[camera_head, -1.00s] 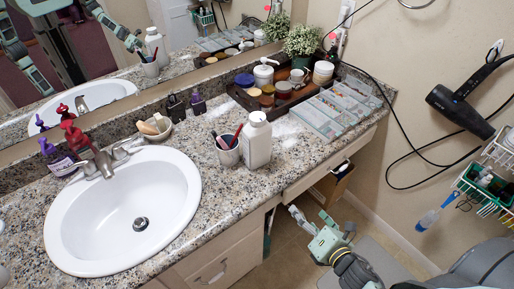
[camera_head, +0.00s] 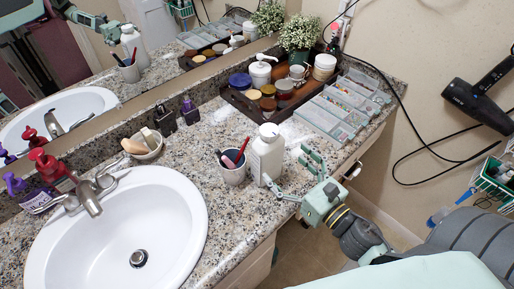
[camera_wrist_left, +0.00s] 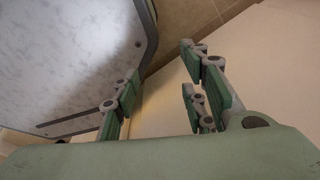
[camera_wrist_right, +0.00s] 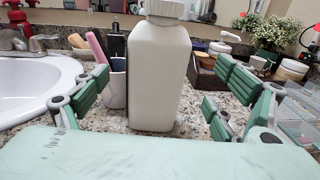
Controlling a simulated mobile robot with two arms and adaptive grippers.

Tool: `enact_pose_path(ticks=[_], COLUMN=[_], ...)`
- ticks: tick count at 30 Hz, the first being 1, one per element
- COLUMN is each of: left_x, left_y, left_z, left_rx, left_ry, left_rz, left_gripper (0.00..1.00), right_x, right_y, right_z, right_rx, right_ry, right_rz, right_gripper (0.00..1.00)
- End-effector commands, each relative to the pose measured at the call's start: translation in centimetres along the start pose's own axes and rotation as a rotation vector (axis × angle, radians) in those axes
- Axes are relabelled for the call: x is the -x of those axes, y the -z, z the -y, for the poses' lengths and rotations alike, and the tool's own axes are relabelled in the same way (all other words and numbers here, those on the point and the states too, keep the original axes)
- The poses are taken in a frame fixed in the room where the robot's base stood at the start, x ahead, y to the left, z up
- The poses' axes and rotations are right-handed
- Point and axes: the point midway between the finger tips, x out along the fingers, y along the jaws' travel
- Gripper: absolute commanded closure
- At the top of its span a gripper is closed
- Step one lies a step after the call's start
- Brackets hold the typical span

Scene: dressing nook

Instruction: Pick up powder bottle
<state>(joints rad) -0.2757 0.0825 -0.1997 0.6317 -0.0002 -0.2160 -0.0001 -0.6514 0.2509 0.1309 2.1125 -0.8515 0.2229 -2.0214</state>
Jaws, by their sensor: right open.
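The powder bottle (camera_head: 267,158) is white and squarish with a white cap. It stands upright on the granite counter, right beside a cup (camera_head: 232,167) holding a few items. My right gripper (camera_head: 292,172) is open close to the bottle, on its right and near side in the head view.
The sink (camera_head: 125,235) lies left of the bottle. A dark tray (camera_head: 240,106) of jars and a clear compartment organizer (camera_head: 335,112) are behind and right. A plant (camera_head: 299,38) stands at the back. A hair dryer (camera_head: 480,98) hangs on the right wall.

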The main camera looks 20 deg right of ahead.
Motion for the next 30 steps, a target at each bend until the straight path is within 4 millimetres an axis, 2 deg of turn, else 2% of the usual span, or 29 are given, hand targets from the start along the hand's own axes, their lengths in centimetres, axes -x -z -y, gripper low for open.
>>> enact_pose_path(ticks=[12,17,21,25,30], left_x=[1.6,2.3,2.5,2.5,2.4], left_y=[-4.6,-4.1,-2.3,-1.1,-1.3], left_z=[-0.8,-0.8,-0.5,-0.5,-0.6], left_rx=[0.001,0.001,0.001,0.001,0.001], left_ry=[-0.01,-0.01,-0.007,-0.006,-0.007], left_rz=[0.07,0.063,0.039,0.018,0.022], left_gripper=[0.6,0.6,0.6,0.6,0.6], right_x=[-3.7,-6.0,-7.4,-7.8,-7.7], right_y=[0.1,0.6,0.7,0.9,0.9], right_z=[-0.1,-0.3,-0.3,-0.3,-0.3], right_rx=[-0.002,-0.001,-0.001,-0.001,-0.001], right_ry=[0.001,0.0,0.0,0.001,0.001], right_rz=[0.002,0.002,0.002,-0.001,-0.001], right_gripper=[0.11,0.11,0.11,0.11,0.11])
